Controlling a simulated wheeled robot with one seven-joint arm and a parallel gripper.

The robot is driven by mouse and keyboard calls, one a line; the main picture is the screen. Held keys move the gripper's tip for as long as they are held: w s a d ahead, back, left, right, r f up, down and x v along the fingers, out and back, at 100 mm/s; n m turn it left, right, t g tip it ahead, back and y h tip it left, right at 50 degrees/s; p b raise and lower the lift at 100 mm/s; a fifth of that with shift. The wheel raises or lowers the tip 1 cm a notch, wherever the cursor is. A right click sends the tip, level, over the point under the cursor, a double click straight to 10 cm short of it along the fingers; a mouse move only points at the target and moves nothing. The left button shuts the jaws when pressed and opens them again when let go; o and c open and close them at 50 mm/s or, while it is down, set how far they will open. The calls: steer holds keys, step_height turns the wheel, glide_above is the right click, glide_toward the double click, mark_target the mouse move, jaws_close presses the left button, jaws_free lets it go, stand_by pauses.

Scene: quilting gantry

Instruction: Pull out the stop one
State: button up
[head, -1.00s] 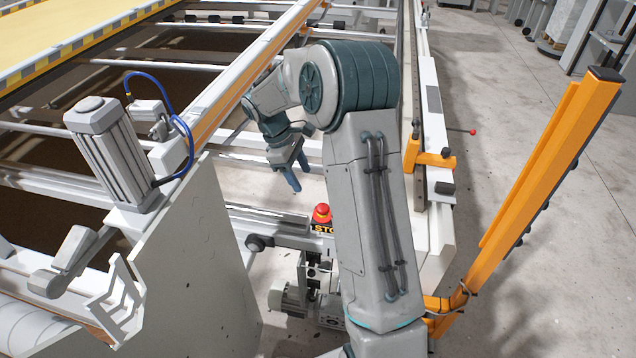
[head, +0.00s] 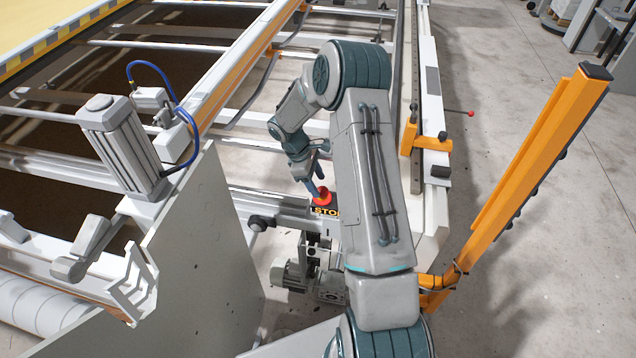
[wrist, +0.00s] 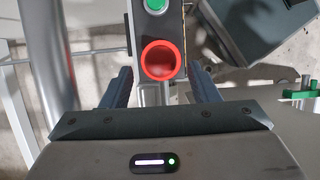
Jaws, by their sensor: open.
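The red stop button (head: 323,196) sits on a control bar with a black and yellow STOP label (head: 322,211) at its front. In the wrist view the red round button (wrist: 160,61) lies between the two blue fingers, with a visible gap on each side. My gripper (head: 318,186) is open, pointing down at the button; it also shows in the wrist view (wrist: 162,88). A green button (wrist: 155,5) sits beyond the red one on the same bar. The head view partly hides the red button behind a finger.
A grey motor (head: 290,275) hangs below the control bar. A white side panel (head: 205,250) stands to the left. An orange post (head: 545,165) rises at the right. Rails of the gantry frame (head: 235,80) run behind my arm. The concrete floor (head: 520,270) at the right is open.

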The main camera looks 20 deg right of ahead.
steer(key=shift+x, duration=0.9)
steer(key=shift+c, duration=0.3)
steer(key=c, duration=1)
steer(key=shift+w+r, duration=0.1)
steer(key=shift+r, duration=0.85)
steer(key=o, duration=1.1)
steer(key=shift+c, duration=0.2)
steer(key=shift+r, duration=0.1)
